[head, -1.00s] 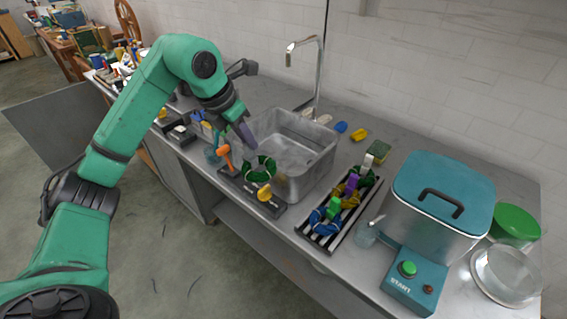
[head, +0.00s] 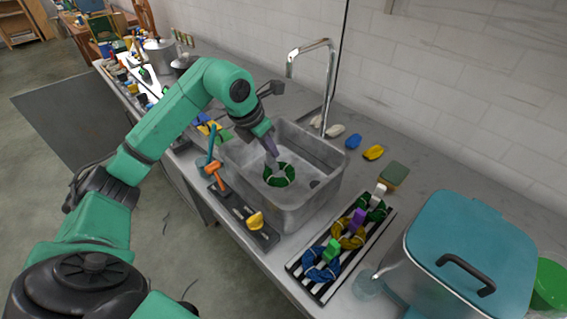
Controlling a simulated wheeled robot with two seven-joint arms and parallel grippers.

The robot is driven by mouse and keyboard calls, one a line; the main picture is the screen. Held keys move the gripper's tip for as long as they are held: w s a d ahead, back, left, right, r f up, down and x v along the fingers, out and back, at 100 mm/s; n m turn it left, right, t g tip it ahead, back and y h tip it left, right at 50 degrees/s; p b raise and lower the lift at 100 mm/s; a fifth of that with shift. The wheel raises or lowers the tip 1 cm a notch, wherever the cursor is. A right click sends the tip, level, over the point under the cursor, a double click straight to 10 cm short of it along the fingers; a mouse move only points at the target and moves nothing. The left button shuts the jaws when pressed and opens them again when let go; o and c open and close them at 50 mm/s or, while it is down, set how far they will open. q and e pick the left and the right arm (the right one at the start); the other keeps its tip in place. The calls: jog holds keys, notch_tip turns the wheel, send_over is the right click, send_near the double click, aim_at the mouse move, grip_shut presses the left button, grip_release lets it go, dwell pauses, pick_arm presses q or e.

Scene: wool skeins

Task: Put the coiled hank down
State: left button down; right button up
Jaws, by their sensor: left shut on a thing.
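The coiled hank (head: 279,175) is a dark green ring of wool. My left gripper (head: 272,155) is shut on its upper edge, and the ring hangs below the fingers. In the head view it shows against the inside of the steel sink (head: 316,205). I cannot tell whether it touches the sink floor. The fingertips are partly lost against the wool. My right gripper is not in view.
A striped rack (head: 293,267) right of the sink holds blue, yellow and green hanks with coloured tags. A tall tap (head: 328,85) stands behind the sink. A teal-lidded pot (head: 470,250) stands right.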

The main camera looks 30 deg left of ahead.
aim_at(271, 166)
pick_arm(q)
jog(key=f, duration=0.7)
jog(key=shift+w+p, duration=0.2)
jog(key=shift+p, duration=0.15)
jog(key=w+p, duration=0.1)
jog(key=w+d+p, duration=0.1)
jog(key=w, duration=0.1)
jog(key=shift+w+d+p, duration=0.25)
jog(key=shift+w+p, duration=0.1)
jog(key=shift+p, duration=0.05)
jog(key=shift+f, duration=0.4)
jog(key=shift+a+f+b, duration=0.15)
jog(key=shift+f+b, duration=0.05)
jog(key=shift+b, duration=0.15)
jog(key=c, duration=0.8)
grip_release()
jog(key=shift+c, duration=0.2)
jog(key=shift+r, duration=0.2)
